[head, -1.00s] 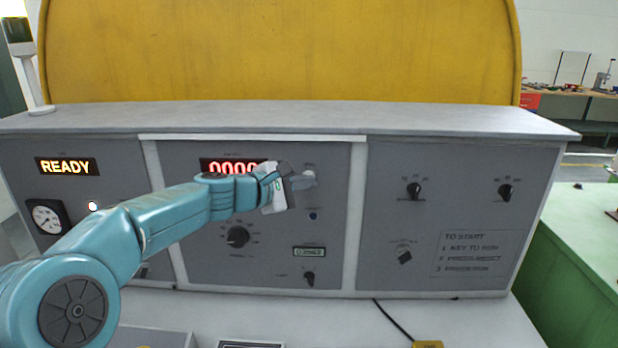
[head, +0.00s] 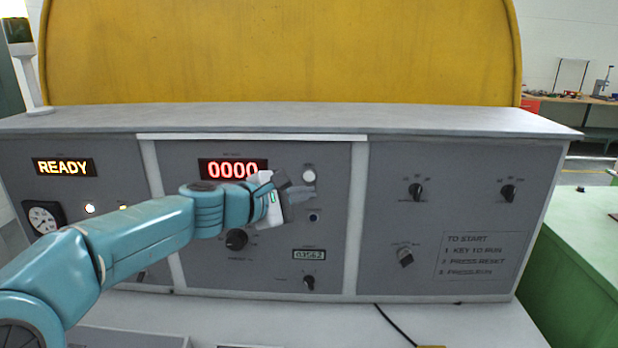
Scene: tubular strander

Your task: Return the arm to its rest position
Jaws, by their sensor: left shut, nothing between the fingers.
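My left arm (head: 140,230) comes in from the lower left and reaches across the middle panel of the grey console (head: 210,265). My left gripper (head: 303,194) is shut and empty, in front of the panel. It is just below a round white button (head: 309,176) and up and left of a small dark blue button (head: 314,217). I cannot tell how far the fingertips are from the panel face. The gripper covers part of the panel right of the red display (head: 233,169), which reads 0000. My right gripper is not in view.
A lit READY sign (head: 64,167), a gauge (head: 44,217) and a lit lamp (head: 90,208) are on the left panel. Knobs (head: 416,191) are on the right panel. A black cable (head: 395,324) lies on the white surface. A green cabinet (head: 580,270) stands at right.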

